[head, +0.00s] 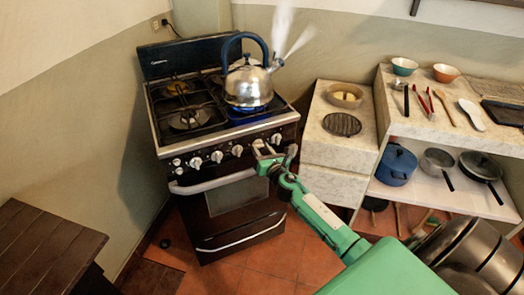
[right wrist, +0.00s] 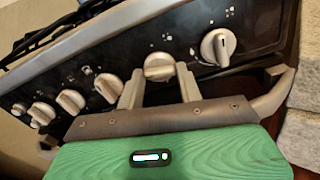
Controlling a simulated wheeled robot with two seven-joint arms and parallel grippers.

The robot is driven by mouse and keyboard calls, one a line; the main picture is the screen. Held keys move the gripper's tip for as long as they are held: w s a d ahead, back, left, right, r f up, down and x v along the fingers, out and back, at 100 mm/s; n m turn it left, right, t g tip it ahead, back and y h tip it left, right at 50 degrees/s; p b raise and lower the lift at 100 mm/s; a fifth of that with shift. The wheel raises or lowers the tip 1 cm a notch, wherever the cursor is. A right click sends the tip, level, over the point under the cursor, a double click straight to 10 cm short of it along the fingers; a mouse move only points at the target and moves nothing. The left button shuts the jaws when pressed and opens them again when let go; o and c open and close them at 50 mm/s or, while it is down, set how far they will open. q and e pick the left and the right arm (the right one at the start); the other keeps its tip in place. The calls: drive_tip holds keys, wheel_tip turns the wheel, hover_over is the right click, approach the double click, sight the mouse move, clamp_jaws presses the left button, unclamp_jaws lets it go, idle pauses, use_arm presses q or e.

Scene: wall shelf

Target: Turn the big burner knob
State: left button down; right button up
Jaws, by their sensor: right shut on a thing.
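The stove (head: 225,160) has a row of white knobs along its front panel. My right gripper (head: 264,151) is at the right part of this row. In the right wrist view, its two fingers (right wrist: 158,88) are on either side of a pale round knob (right wrist: 158,66), second from the right, and are shut on it. Another knob (right wrist: 218,46) is free to its right, and several more are free to its left. A silver kettle (head: 248,84) with a blue handle stands steaming over a blue flame. My left gripper is not in view.
An oven door handle (head: 212,182) runs below the knobs. A stone counter (head: 335,150) stands right of the stove, beside a shelf with bowls, utensils and a blue pot (head: 397,166). A brown wooden table (head: 45,245) is at the lower left. Tiled floor lies between.

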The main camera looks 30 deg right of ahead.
drive_tip(key=m, duration=0.6)
drive_tip(key=shift+m+b, duration=0.3)
drive_tip(key=shift+b, duration=0.05)
drive_tip(key=m, duration=0.2)
drive_tip(key=shift+m, duration=3)
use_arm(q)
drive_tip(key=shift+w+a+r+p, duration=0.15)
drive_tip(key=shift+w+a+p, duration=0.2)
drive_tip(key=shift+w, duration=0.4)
use_arm(e)
drive_tip(key=shift+m, duration=0.6)
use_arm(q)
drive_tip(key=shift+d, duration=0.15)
